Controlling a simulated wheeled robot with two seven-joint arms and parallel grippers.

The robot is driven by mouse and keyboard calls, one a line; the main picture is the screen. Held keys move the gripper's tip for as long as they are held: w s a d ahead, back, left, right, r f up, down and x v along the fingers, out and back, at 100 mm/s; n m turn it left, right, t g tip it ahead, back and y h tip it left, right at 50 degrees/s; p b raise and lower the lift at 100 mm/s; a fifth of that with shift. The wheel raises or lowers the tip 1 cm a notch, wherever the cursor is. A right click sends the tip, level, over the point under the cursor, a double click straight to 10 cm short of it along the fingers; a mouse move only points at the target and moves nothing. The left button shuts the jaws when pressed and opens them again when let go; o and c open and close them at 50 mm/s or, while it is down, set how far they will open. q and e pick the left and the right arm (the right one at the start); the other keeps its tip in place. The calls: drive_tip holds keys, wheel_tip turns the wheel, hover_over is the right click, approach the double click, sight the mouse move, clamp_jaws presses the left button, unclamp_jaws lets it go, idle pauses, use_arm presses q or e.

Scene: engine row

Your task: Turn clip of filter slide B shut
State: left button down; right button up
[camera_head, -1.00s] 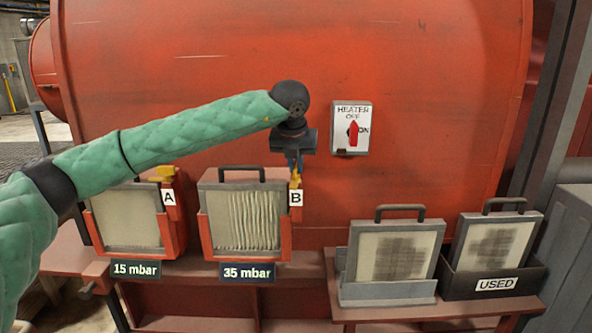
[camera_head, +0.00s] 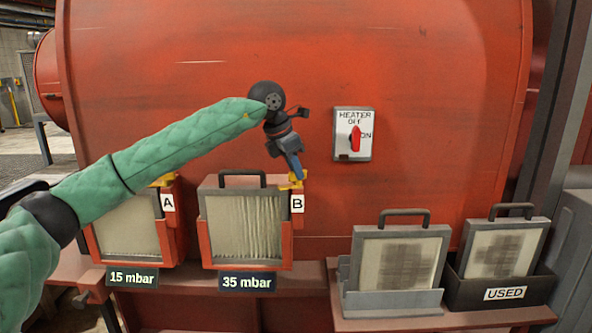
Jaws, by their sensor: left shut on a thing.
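Filter slide B (camera_head: 243,222) is a grey-framed pleated filter with a black handle, seated in its red holder under the label B and above the 35 mbar display. Its small yellow clip (camera_head: 291,186) is at the holder's top right corner, partly hidden by the fingers. The visible part of the clip reaches left toward the filter frame. My left gripper (camera_head: 297,174) comes down from above, tilted, its blue fingers shut on the clip. My right gripper is out of view.
Filter slide A (camera_head: 127,226), with its yellow clip (camera_head: 163,181), is on the left. A heater switch (camera_head: 354,137) is on the red casing. A filter in a grey stand (camera_head: 392,303) and another in the black USED box (camera_head: 502,288) stand at right.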

use_arm(q)
drive_tip(key=m+g, duration=0.1)
drive_tip(key=m, duration=0.1)
drive_tip(key=m+p, duration=0.1)
drive_tip(key=m, duration=0.1)
drive_tip(key=shift+w+m+g, duration=0.15)
drive_tip(key=shift+m+g, duration=0.15)
drive_tip(key=shift+g, duration=0.1)
drive_tip(key=shift+m, duration=0.4)
drive_tip(key=c, duration=1.5)
unclamp_jaws()
drive_tip(key=shift+c, duration=0.2)
drive_tip(key=shift+r, duration=0.1)
